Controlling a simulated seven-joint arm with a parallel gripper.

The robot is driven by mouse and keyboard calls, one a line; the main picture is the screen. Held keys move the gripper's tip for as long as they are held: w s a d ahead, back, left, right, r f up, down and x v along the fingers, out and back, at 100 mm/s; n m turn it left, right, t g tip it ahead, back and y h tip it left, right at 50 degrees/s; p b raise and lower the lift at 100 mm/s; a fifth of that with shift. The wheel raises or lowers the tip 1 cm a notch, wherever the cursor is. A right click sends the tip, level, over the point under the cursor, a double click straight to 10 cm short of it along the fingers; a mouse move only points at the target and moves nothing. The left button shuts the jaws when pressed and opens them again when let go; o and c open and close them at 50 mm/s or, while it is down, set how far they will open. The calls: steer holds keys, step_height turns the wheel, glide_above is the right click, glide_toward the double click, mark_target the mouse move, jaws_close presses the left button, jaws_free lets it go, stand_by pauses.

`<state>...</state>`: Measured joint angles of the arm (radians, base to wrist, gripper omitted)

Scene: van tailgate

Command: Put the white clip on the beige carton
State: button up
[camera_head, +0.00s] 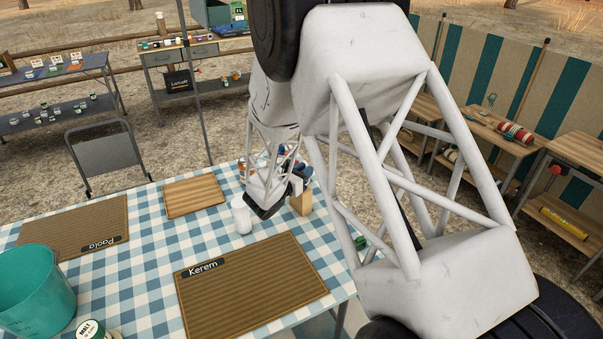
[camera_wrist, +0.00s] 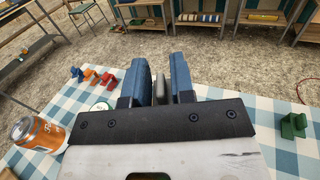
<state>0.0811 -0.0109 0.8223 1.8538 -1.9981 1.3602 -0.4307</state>
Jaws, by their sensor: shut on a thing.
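In the wrist view my gripper (camera_wrist: 160,85) has its two blue fingers closed on a small pale grey-white piece, which I take to be the white clip (camera_wrist: 160,90). Only a narrow part of it shows between the fingers. In the head view my gripper (camera_head: 303,172) is over the far right part of the checked table, and the clip cannot be made out there. A beige block, likely the beige carton (camera_head: 302,204), stands upright just below the fingers, partly covered by my gripper. Whether clip and carton touch cannot be told. The wrist view does not show the carton.
A white cylinder (camera_head: 241,216) stands left of my gripper. A green clip (camera_wrist: 293,125) is at the right. A wooden board (camera_head: 195,196) and the Kerem mat (camera_head: 250,285) are clear.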

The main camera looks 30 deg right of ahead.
steer(key=shift+w+d+f, duration=0.1)
steer(key=shift+w+d, duration=0.1)
steer(key=shift+w, duration=0.5)
steer(key=shift+w+d+f, duration=0.1)
steer(key=shift+w+d, duration=0.15)
steer(key=shift+w, duration=0.45)
steer(key=shift+w+d+f, duration=0.1)
steer(key=shift+w+d, duration=0.1)
steer(key=shift+w, duration=0.5)
steer(key=shift+f, duration=1.7)
steer(key=shift+f, duration=0.1)
steer(key=o, duration=0.9)
steer(key=shift+a, duration=0.1)
steer(key=shift+v, duration=5.9)
